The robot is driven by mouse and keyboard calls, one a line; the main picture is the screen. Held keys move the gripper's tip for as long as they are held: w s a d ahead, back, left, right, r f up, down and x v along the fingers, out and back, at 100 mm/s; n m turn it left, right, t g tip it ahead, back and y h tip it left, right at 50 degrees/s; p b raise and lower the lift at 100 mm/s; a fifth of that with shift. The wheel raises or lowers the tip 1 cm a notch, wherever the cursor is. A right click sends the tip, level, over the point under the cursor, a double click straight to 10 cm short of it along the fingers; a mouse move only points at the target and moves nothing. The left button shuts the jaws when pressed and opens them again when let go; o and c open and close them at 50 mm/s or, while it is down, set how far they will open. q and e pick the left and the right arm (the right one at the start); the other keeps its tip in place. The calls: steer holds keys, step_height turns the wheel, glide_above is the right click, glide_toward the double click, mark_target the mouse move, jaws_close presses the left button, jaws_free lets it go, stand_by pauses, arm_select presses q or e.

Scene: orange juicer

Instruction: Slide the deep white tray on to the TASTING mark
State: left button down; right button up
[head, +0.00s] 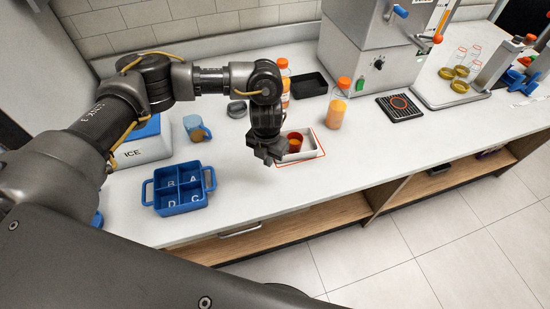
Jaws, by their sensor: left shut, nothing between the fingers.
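The deep white tray (309,150) stands on the counter near the middle of the head view, with a red and orange cup (295,140) in it. A thin red outline (324,151), which looks like the TASTING mark, shows around the tray's right and far sides. No lettering on it can be read. My left gripper (264,159) is shut and empty, pointing down at the tray's left end. It hides that end, and I cannot tell whether it touches the tray. My right gripper is out of view.
A blue divided caddy (181,209) stands to the left, with a blue mug (195,128) and the ICE box (143,150) behind it. A juice bottle (337,106), a black tray (309,85) and the juicer (368,55) stand behind the tray. The counter's front edge is close.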

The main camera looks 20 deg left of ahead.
arm_select(q)
step_height(320, 180, down, 6)
steer(key=shift+s+r+p, duration=0.1)
steer(key=shift+r+p, duration=0.05)
steer(key=shift+p, duration=0.5)
steer(key=shift+w+d+r+p, duration=0.1)
steer(key=shift+w+d+p, duration=0.2)
steer(key=shift+w, duration=0.75)
steer(key=shift+w+d+p, duration=0.15)
steer(key=shift+w+d, duration=0.1)
steer(key=shift+w, duration=0.75)
steer(key=shift+w, duration=0.1)
